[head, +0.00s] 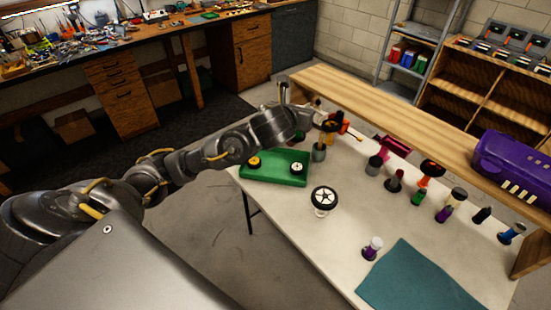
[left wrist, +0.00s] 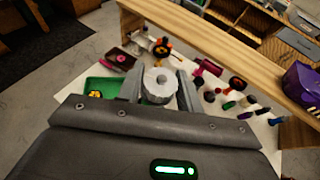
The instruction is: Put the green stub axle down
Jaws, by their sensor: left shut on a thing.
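My left gripper (left wrist: 160,92) is shut on a pale grey round part (left wrist: 160,76) with a small knob on top, which sits between its two fingers. No green shows on this part, so I cannot tell whether it is the green stub axle. In the head view the left gripper (head: 318,139) is over the far left part of the white table (head: 345,238), near the green tray (head: 262,176). Whether the held part touches the table is unclear. A small green piece (head: 418,197) stands among other parts on the right. My right gripper is not in view.
A white-spoked wheel (head: 324,197) and a purple-and-white part (head: 372,248) stand nearer the front. A teal mat (head: 420,280) lies at the front right. Bare table lies around the wheel.

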